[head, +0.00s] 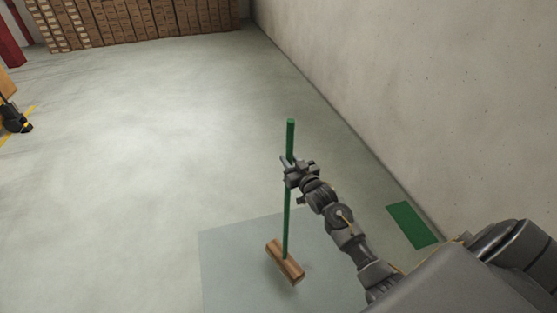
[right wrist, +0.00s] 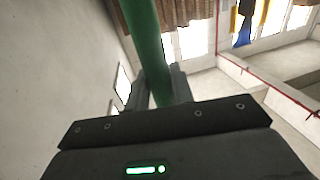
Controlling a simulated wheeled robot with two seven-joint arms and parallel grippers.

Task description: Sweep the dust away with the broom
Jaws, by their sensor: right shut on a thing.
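The broom has a green handle (head: 287,222) standing nearly upright and a brown head (head: 284,262) at its foot. The head is at the floor, over a grey-blue floor patch (head: 225,270); I cannot tell whether it touches. My right gripper (head: 289,165) is shut on the upper part of the green handle. In the right wrist view the handle (right wrist: 147,45) passes between the two fingers (right wrist: 160,88). No dust can be made out on the patch. My left gripper is not in view.
A green rectangle (head: 412,224) lies on the floor by the concrete wall (head: 420,90) at the right. Stacked brown boxes (head: 140,18) line the back. A dark wheeled thing (head: 14,117) is at the left edge. The floor between is clear.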

